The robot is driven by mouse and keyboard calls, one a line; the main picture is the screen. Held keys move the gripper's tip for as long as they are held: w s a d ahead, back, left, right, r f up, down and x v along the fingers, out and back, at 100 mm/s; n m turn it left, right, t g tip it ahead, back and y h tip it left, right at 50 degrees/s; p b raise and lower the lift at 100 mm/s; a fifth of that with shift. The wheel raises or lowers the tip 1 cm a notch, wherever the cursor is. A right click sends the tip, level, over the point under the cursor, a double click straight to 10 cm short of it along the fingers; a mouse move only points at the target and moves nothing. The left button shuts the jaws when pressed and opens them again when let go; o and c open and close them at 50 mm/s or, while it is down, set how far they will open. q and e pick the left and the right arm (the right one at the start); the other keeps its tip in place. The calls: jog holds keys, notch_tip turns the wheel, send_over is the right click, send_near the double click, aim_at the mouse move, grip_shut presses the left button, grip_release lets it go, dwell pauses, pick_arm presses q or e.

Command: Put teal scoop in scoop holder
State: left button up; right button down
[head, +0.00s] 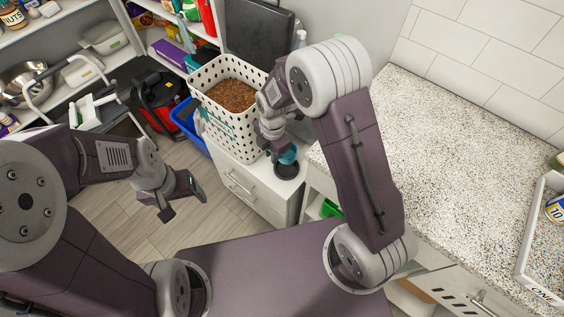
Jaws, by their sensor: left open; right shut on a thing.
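The teal scoop (289,156) shows as a small teal patch at the tip of my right gripper (279,153), which is shut on it. Most of the scoop is hidden by the gripper and wrist. The scoop holder, a small round black cup (287,171), stands on the white drawer cabinet directly below the scoop in the picture. The scoop overlaps the holder's far rim; I cannot tell whether it is inside or just above. My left gripper (183,203) is open and empty, over the wooden floor to the left of the cabinet.
A white perforated bin (212,109) full of brown kibble stands just left of the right gripper. The white drawer cabinet (243,187) is beneath. A speckled counter (430,150) lies to the right. Shelves and a red vacuum (155,100) are behind left.

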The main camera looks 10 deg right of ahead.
pick_arm(q)
jog(key=shift+w+d+f+b, duration=0.1)
jog(key=shift+w+f+b, duration=0.15)
jog(key=shift+f+b, duration=0.45)
pick_arm(e)
notch_tip(320, 180, down, 9)
jog(key=shift+w, duration=0.2)
pick_arm(q)
jog(key=shift+s+f, duration=0.1)
jog(key=shift+f, duration=0.15)
pick_arm(e)
jog(key=shift+s+d, duration=0.1)
jog(key=c, duration=1.3)
grip_release()
jog(key=shift+c, duration=0.2)
jog(key=r, duration=0.4)
jog(key=r+p, duration=0.1)
jog(key=r, duration=0.3)
jog(key=r+p, duration=0.1)
jog(key=r, duration=0.3)
jog(key=shift+s+d+r, duration=0.2)
jog(key=shift+s+d, duration=0.05)
jog(key=shift+s, duration=0.1)
pick_arm(q)
notch_tip(320, 180, up, 2)
jog(key=shift+r, duration=0.15)
